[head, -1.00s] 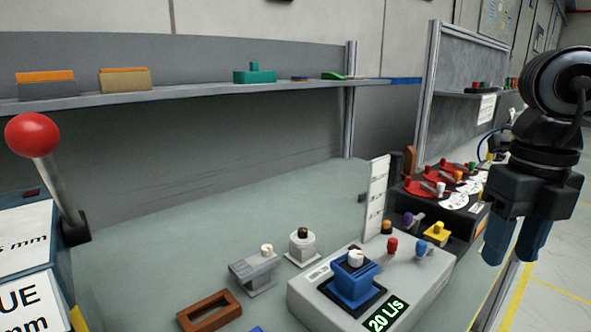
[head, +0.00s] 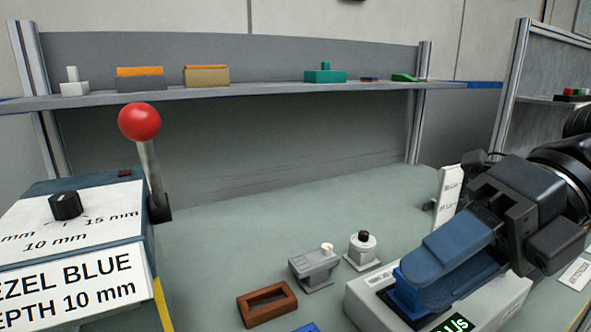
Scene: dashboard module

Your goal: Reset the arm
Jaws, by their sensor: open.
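My gripper (head: 425,290) is at the right of the head view, with its blue fingers pointing left and down. It is in front of the grey control module (head: 372,300) and hides much of its top. A blue block (head: 403,290) on the module shows partly beside the fingertips. I cannot tell from this view whether the fingers touch it. The green display (head: 455,325) below is only partly visible. I see nothing held between the fingers.
A box with a black knob (head: 65,205) and a red-balled lever (head: 140,122) stands at the left. A shelf (head: 290,92) holds small parts. The bench's back middle is clear.

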